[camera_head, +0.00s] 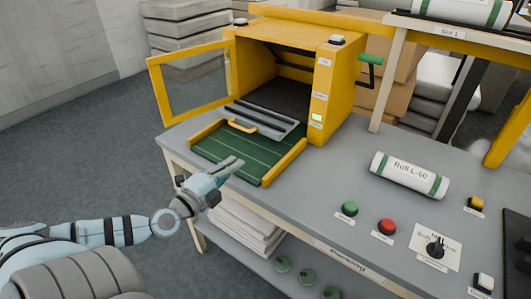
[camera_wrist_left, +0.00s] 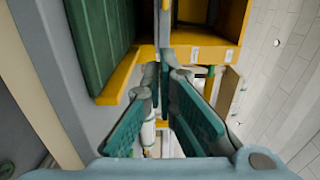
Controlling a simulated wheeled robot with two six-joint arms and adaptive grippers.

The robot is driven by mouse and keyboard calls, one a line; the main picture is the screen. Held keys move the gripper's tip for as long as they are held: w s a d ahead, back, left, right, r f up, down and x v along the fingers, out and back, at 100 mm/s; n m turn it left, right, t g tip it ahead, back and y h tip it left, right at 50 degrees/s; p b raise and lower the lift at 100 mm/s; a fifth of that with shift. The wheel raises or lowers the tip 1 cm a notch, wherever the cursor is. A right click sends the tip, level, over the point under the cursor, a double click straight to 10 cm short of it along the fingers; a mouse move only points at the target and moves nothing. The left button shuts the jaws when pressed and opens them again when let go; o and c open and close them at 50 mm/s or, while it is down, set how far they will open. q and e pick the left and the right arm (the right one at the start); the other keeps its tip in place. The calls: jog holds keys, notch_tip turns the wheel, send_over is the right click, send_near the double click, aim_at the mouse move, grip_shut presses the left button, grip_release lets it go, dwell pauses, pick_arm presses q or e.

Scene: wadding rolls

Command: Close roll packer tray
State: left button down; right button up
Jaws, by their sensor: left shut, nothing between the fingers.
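The roll packer (camera_head: 300,65) is a yellow box on the grey table, and its glazed door (camera_head: 192,80) stands open to the left. Its green tray (camera_head: 262,158) with yellow side rims is pulled out in front of the opening. A grey slotted bar and a small yellow handle (camera_head: 242,127) sit at the tray's inner part. My left gripper (camera_head: 236,163) is shut and empty over the tray's front rim; I cannot tell whether it touches. In the left wrist view the tray (camera_wrist_left: 98,35) is at upper left, beside the fingers (camera_wrist_left: 163,78). My right gripper is not in view.
A white roll (camera_head: 408,174) labelled Roll L-60 lies on the table at right. Green (camera_head: 349,209) and red (camera_head: 387,227) buttons and a black knob (camera_head: 436,247) are along the front. White folded sheets (camera_head: 240,222) lie on the shelf below. A green-handled lever (camera_head: 369,60) is on the packer's right side.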

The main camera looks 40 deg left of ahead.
pick_arm(q)
send_near(270, 133)
jog(key=w+p, duration=0.2)
jog(key=p, duration=0.1)
jog(key=shift+r+p, duration=0.3)
jog(key=shift+r, duration=0.05)
jog(key=w, duration=0.2)
jog(key=w+p, duration=0.1)
jog(key=w, duration=0.1)
jog(key=shift+f, duration=0.35)
jog(key=shift+w+f, duration=0.1)
jog(key=shift+w, duration=0.45)
